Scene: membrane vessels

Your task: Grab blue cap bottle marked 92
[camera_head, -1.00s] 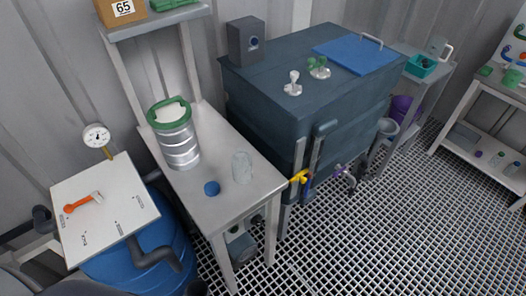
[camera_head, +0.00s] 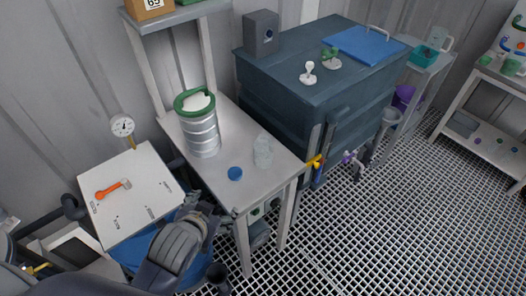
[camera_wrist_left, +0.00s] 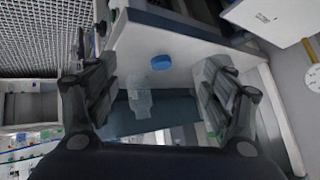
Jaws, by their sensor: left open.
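A round blue cap (camera_head: 235,173) lies on the pale bench (camera_head: 225,197) near its front edge. A clear bottle (camera_head: 263,150) stands just to its right, apart from it. In the left wrist view the blue cap (camera_wrist_left: 161,62) and the clear bottle (camera_wrist_left: 138,100) show between my spread fingers, farther off. No number 92 can be read on the bottle. My left gripper (camera_head: 207,214) is at the bench's front left, short of the cap. It is open and empty in the left wrist view (camera_wrist_left: 155,92). My right gripper is not in view.
A metal canister with a green rim (camera_head: 199,130) stands on the bench behind the cap. A dark blue tank (camera_head: 290,90) is right of the bench. A white board with an orange-handled tool (camera_head: 113,188) and a gauge (camera_head: 122,126) are left. Grating floor lies at right.

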